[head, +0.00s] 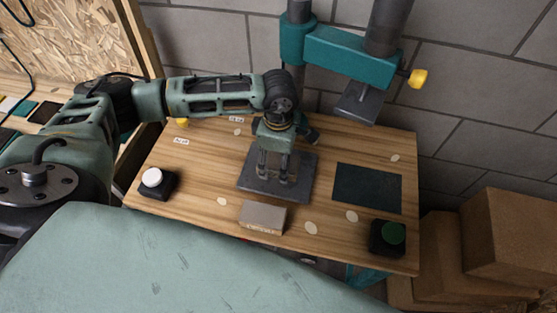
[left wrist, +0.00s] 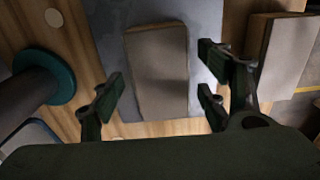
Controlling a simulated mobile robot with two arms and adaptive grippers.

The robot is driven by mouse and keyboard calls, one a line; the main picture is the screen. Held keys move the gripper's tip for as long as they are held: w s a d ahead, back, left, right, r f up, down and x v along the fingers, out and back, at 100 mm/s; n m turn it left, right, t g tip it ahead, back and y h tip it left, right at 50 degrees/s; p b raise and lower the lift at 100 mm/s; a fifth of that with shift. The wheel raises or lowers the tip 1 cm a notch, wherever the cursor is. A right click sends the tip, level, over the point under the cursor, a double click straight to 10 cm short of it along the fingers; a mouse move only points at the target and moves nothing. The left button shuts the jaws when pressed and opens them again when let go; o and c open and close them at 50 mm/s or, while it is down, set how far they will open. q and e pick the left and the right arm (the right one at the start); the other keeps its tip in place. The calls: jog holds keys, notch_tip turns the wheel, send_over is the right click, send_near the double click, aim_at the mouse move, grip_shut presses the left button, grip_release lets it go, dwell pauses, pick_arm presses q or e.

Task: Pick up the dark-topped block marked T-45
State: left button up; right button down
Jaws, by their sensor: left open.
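My left gripper (head: 277,180) is open and points down over the dark metal plate (head: 248,182) on the wooden bench. In the left wrist view, a dark grey-brown block (left wrist: 157,65) lies on the plate (left wrist: 205,20), between the open fingers (left wrist: 158,90) and apart from them. In the head view, the fingers and the plate's dark tone make this block hard to make out. A second, grey-brown block (head: 263,218) sits nearer the bench's front edge, with a mark on its front too small to read. It also shows in the left wrist view (left wrist: 288,50). My right gripper is out of view.
A teal press (head: 335,52) with a yellow knob stands behind the plate. A dark mat (head: 367,187) and a green button box (head: 388,237) are on the right, a white button box (head: 157,183) on the left. Cardboard boxes (head: 470,255) stand beyond the right edge.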

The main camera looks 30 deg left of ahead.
pick_arm(q)
jog(key=shift+f, duration=0.55)
jog(key=c, duration=1.5)
jog(key=shift+o, duration=0.2)
jog(key=shift+r, duration=0.2)
